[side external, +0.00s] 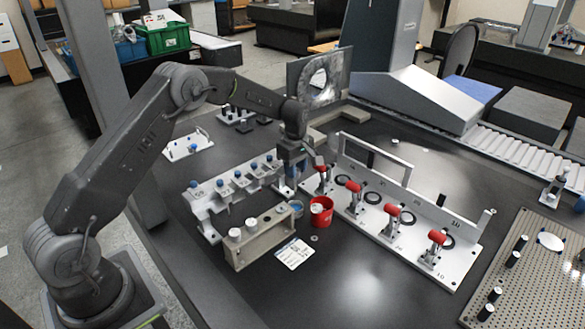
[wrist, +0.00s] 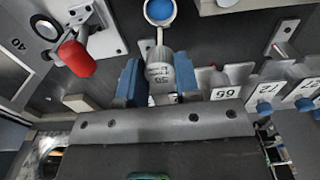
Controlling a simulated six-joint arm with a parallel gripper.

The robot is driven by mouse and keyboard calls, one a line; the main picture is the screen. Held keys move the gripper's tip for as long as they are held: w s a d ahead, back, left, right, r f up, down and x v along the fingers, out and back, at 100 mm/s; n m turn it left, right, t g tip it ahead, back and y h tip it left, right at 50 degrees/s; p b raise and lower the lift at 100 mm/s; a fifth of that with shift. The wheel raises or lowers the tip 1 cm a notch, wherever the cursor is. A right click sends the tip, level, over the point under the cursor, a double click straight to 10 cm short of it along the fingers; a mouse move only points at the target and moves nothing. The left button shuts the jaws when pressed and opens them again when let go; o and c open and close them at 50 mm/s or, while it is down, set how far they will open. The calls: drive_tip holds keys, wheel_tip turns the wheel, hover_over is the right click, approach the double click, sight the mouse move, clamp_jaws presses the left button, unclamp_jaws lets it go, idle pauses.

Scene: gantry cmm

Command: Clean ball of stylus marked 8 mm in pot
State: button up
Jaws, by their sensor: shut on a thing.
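My gripper (wrist: 158,85) is shut on a stylus holder (wrist: 160,72), a grey-white cylinder with dark markings that I cannot read surely. A thin pale stem points from it toward a round pale-rimmed thing with a blue inside (wrist: 160,10), which looks like the small blue pot (side external: 296,207) in the side view. The stem's end overlaps the rim; I cannot tell whether the ball is above or inside it. In the side view my gripper (side external: 292,172) is beyond this pot, and the held stylus is hard to make out. A red pot (side external: 321,218) with a white top stands right of it.
A grey rack (side external: 208,208) with several blue-topped pieces stands left; its numbered plates show in the wrist view (wrist: 222,92). A beige stand (side external: 262,242) with white-topped vials and a white card (side external: 295,254) are in front. A plate with red-handled clamps (side external: 400,250) stands right.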

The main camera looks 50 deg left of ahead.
sight(295, 192)
drive_tip(key=shift+f, duration=3)
drive_tip(key=shift+f, duration=0.3)
drive_tip(key=n, duration=0.5)
drive_tip(key=shift+n, duration=0.4)
drive_tip(key=shift+s+f, duration=0.1)
drive_tip(key=m, duration=1.1)
drive_tip(key=shift+m, duration=0.3)
